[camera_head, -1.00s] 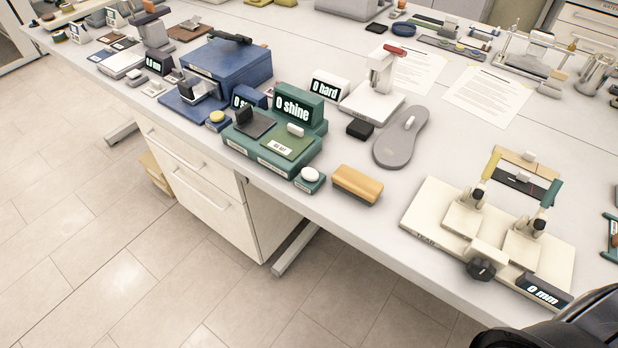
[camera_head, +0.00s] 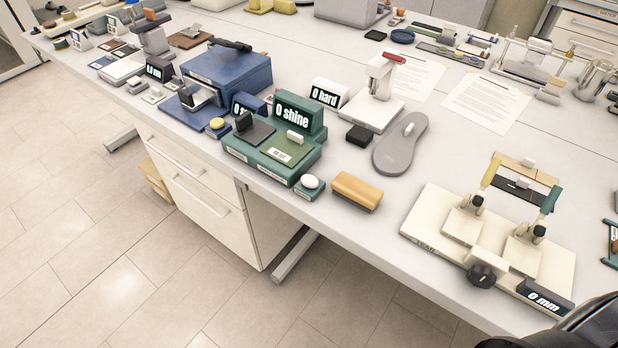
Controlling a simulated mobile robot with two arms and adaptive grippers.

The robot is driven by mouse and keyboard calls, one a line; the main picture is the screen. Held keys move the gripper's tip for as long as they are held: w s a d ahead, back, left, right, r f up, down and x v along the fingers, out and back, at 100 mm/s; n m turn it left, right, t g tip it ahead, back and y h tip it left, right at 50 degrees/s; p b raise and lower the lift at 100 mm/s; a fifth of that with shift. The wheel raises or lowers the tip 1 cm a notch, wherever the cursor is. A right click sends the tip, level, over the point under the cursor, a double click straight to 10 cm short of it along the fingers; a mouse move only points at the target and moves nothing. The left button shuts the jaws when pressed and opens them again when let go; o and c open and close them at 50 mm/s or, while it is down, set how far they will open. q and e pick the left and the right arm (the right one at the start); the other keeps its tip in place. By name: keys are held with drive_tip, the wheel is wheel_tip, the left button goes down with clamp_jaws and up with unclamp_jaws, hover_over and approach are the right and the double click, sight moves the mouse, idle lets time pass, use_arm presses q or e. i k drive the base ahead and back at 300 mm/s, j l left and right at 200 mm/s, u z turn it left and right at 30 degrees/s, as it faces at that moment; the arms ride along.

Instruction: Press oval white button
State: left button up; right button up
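The oval white button (camera_head: 311,182) sits on a small green base (camera_head: 309,192) near the front edge of the table. It is just right of the green shine tester (camera_head: 272,156), whose display (camera_head: 292,113) reads "0 shine". Nothing touches the button in this view. Neither of my grippers is in view. Only a dark, curved part, which seems to be my own arm, shows at the bottom right corner.
A tan block (camera_head: 357,191) lies right of the button, with a grey shoe sole (camera_head: 399,150) behind it. A blue tester (camera_head: 228,76) with a yellow button (camera_head: 217,124) stands to the left. A cream clamp device (camera_head: 420,222) stands at right. Floor is open in front.

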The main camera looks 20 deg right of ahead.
sight(308, 180)
drive_tip(key=i+j+z, duration=0.15)
drive_tip(key=j+z, duration=0.15)
drive_tip(key=z, duration=0.2)
drive_tip(key=j+z, duration=0.35)
drive_tip(key=z, duration=0.15)
drive_tip(key=j+z, duration=0.3)
drive_tip(key=j, duration=1.75)
